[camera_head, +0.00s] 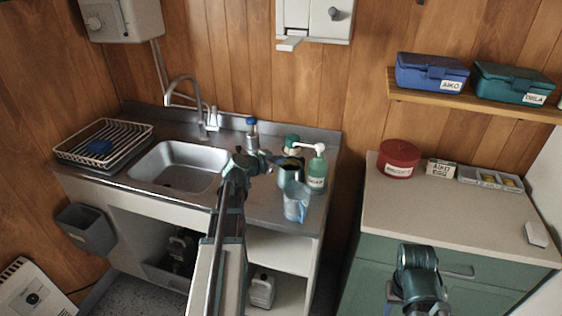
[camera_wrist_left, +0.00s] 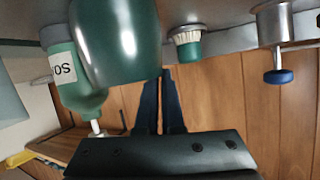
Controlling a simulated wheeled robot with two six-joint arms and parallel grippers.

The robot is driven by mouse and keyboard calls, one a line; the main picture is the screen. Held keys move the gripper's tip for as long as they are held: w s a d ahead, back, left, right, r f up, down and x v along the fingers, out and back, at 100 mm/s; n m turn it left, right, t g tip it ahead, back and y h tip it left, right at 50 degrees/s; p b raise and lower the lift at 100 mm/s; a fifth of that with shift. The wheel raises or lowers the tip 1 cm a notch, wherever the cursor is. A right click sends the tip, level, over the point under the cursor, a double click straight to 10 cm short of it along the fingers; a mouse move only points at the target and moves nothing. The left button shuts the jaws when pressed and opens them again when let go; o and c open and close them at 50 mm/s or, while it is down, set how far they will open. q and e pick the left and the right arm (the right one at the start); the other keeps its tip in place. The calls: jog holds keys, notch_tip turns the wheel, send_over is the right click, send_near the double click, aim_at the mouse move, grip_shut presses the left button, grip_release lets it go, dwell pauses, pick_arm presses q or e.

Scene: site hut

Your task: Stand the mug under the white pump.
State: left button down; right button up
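The mug (camera_head: 289,176) is dark green and upright, on the right of the sink counter. It fills the upper left of the left wrist view (camera_wrist_left: 115,40), which is upside down. The green soap bottle (camera_head: 317,174) with the white pump (camera_head: 312,147) stands just right of it, spout pointing left. I cannot tell whether the spout is over the mug's opening. My left gripper (camera_head: 277,160) is at the mug's left side, its fingers (camera_wrist_left: 160,100) close together against it; the handle is hidden. My right gripper (camera_head: 418,285) is low in front of the green cabinet, fingers unclear.
The sink (camera_head: 178,165) lies left. A red tin (camera_head: 398,157) sits on the right cabinet.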

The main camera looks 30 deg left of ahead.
pick_arm(q)
jog(key=shift+f, duration=0.25)
jog(key=c, duration=1.1)
grip_release()
jog(key=shift+r, duration=0.1)
jog(key=shift+o, duration=0.2)
jog(key=shift+r, duration=0.15)
jog(key=shift+s+r+p, duration=0.2)
jog(key=shift+s+p, duration=0.05)
jog(key=shift+p, duration=0.05)
jog(key=p+v, duration=0.4)
jog(key=v, duration=0.7)
jog(key=shift+s, duration=0.15)
